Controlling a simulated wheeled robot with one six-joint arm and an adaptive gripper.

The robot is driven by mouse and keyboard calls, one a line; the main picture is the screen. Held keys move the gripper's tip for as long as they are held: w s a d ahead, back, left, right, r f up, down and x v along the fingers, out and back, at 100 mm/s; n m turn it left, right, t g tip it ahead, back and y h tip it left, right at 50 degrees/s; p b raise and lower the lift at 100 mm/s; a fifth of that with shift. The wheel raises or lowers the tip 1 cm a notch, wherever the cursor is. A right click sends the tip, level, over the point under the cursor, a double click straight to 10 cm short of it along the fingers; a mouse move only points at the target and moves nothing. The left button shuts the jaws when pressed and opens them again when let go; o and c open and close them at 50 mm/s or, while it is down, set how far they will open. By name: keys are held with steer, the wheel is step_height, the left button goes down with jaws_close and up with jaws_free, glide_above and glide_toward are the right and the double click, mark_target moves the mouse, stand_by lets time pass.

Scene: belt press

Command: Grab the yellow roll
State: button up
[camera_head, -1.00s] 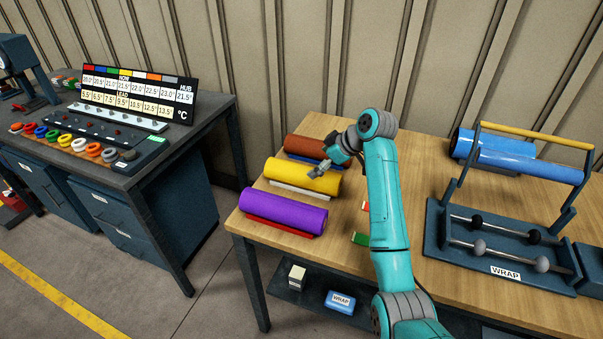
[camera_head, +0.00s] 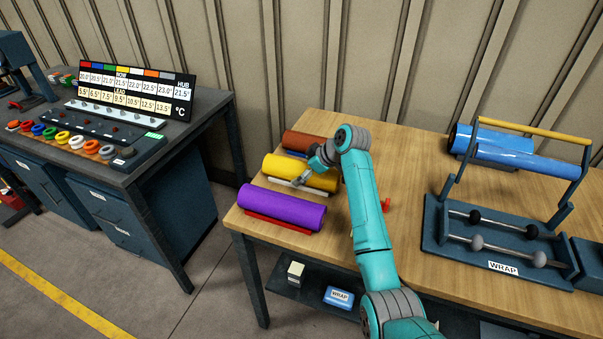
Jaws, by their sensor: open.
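The yellow roll (camera_head: 287,167) lies on its cradle on the wooden table, between a brown-orange roll (camera_head: 296,141) behind it and a purple roll (camera_head: 283,206) in front. My gripper (camera_head: 302,181) is open at the right half of the yellow roll and overlaps it in the picture. Whether the fingers touch the roll or hang just above it I cannot tell.
A blue wrap stand (camera_head: 497,248) with a yellow bar and a blue roll (camera_head: 530,163) fills the table's right side. My arm crosses the middle. A dark bench (camera_head: 120,180) with coloured rings stands at the left, across a floor gap. A wall rises behind the table.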

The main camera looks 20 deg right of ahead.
mark_target(303, 165)
steer(key=shift+r, duration=0.1)
steer(key=c, duration=1.8)
step_height(303, 165, up, 10)
